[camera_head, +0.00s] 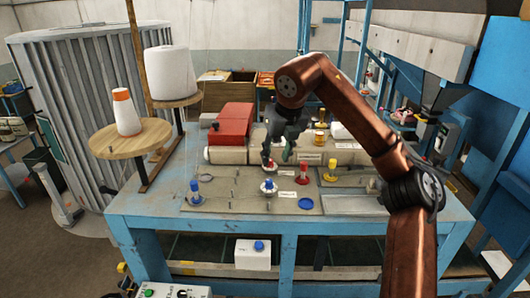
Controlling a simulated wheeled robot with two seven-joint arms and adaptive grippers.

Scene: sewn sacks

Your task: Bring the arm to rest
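My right arm (355,108) is copper-coloured and comes in from the lower right, arching up and over the blue workbench (165,212). My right gripper (270,160) hangs down over the middle of the bench, its tips close to a small red and white item (269,167). The fingers are dark and small, and I cannot tell whether they are open, shut or touching the item. My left gripper is not in view.
Small blue, red and yellow fittings stand on the bench, including a blue-topped one (195,194) and a red one (302,174). A red machine housing (234,125) lies behind. Thread cones (126,113) stand on round wooden discs at left. Blue framing (503,160) rises at right.

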